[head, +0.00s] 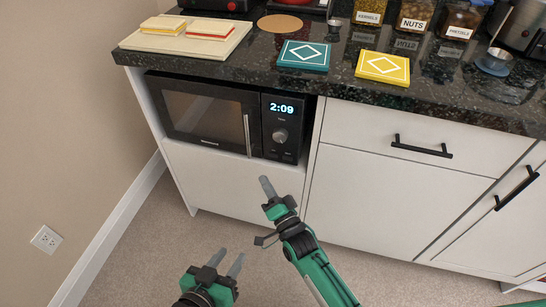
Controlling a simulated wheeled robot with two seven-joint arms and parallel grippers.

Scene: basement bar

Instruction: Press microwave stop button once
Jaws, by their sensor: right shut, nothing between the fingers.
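A black microwave (203,112) sits in a recess under the dark countertop, with its door shut. Its control panel (291,122) is on the right, with a lit display (283,107) reading 2:09 and a round knob (281,136). Small marks for buttons show below the knob, but they are too small to tell which is stop. My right gripper (265,180) is shut and empty, pointing up in the picture, below the panel and apart from it. My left gripper (229,259) is open and empty, lower down over the floor.
The microwave's vertical door handle (247,135) sticks out just left of the panel. The countertop (330,85) above holds a board (150,42), a teal tile (303,55), a yellow tile (383,67) and jars. White cabinet fronts (365,190) stand to the right; carpet is clear at left.

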